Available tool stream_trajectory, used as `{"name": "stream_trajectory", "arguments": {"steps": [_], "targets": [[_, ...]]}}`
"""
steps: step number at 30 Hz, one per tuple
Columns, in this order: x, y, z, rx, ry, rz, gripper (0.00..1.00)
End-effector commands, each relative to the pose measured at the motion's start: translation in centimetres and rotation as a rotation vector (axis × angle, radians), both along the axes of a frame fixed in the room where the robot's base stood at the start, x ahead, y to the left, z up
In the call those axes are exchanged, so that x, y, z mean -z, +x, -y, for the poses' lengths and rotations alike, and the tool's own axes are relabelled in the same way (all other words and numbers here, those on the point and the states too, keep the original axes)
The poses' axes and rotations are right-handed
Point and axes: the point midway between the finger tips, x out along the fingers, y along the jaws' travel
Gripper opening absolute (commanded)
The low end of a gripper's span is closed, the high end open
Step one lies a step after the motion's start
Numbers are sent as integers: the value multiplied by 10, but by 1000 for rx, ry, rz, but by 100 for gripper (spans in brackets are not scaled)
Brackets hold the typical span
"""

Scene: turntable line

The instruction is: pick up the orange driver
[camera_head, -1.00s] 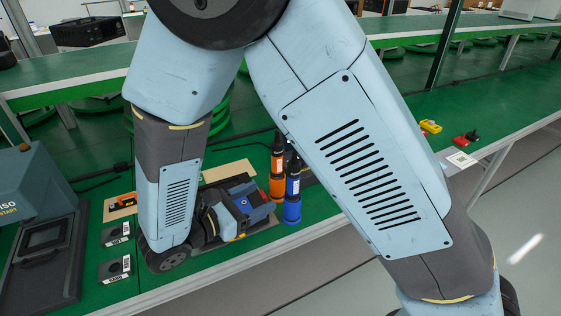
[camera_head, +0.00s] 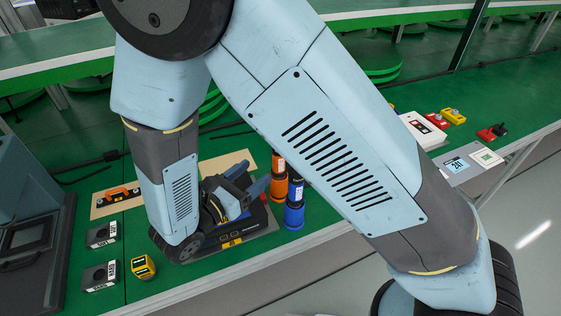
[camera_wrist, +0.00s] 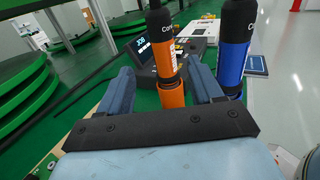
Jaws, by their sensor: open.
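The orange driver (camera_head: 278,184) stands upright on the green bench, right of my gripper in the head view. In the wrist view the orange driver (camera_wrist: 171,93) shows its orange body and black upper part between my two blue-grey fingers, with its lower end hidden behind the gripper's dark bar. My gripper (camera_wrist: 160,72) is open. Space shows on the left of the driver; the right finger is close to it, and I cannot tell if they touch. In the head view my gripper (camera_head: 258,188) is partly hidden by my arm.
A blue driver (camera_head: 294,205) stands upright close beside the orange one; it also shows right of my right finger in the wrist view (camera_wrist: 235,55). A yellow device (camera_head: 143,267) and two dark labelled blocks (camera_head: 101,235) sit at the left. Small control boxes (camera_head: 453,116) lie at the right.

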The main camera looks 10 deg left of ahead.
Motion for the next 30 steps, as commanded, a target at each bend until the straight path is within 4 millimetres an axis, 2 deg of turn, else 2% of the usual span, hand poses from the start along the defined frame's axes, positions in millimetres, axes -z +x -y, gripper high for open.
{"name": "stream_trajectory", "arguments": {"steps": [6,16,25,30], "targets": [[0,30,21,9,-1,1,65],[-1,45,31,10,-1,-1,65],[-5,76,54,11,-1,-1,65],[-4,82,58,9,0,-1,65]]}}
